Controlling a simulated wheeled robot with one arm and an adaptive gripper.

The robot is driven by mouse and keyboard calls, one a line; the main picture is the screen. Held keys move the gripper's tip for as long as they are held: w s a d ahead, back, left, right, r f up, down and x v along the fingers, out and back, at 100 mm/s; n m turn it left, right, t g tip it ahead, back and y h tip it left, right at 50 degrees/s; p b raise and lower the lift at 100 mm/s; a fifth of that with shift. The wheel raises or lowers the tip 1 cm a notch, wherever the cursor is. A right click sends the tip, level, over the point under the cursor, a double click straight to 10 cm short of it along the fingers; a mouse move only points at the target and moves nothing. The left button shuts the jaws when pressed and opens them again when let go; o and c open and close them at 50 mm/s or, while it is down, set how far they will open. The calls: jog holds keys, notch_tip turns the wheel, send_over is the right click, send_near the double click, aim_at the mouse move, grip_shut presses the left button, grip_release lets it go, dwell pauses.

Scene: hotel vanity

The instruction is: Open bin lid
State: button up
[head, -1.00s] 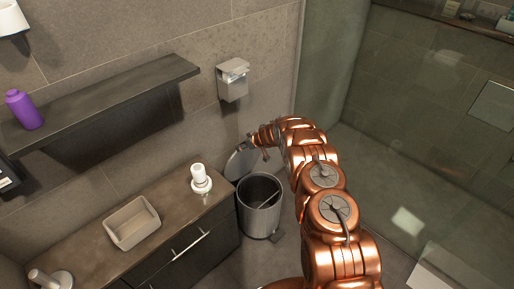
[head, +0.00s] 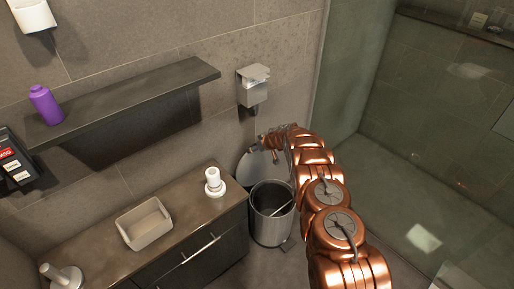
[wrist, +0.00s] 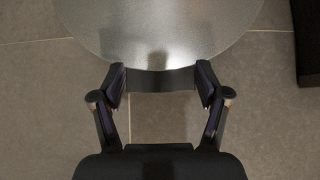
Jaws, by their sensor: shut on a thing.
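The bin (head: 254,219) is a grey metal cylinder on the floor beside the vanity's right end, its dark inside visible from above. Its round grey lid (head: 257,169) stands raised behind the opening, tilted up towards the wall. My gripper (head: 258,146) is at the upper edge of the lid, small and partly hidden by my copper arm. In the wrist view, the lid (wrist: 160,35) fills the top middle. The two fingers of my gripper (wrist: 161,83) stand apart on either side of a dark strip at the lid's edge, shut on it.
The vanity counter (head: 95,243) left of the bin holds a white dispenser (head: 214,184) and a beige tray (head: 128,236). A wall shelf (head: 130,98) carries a purple bottle (head: 46,105). A paper holder (head: 252,92) hangs above the bin. A glass shower panel (head: 345,80) stands to the right.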

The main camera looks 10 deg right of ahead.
jog(key=o, duration=1.7)
jog(key=shift+r, duration=0.1)
jog(key=shift+v, duration=5.95)
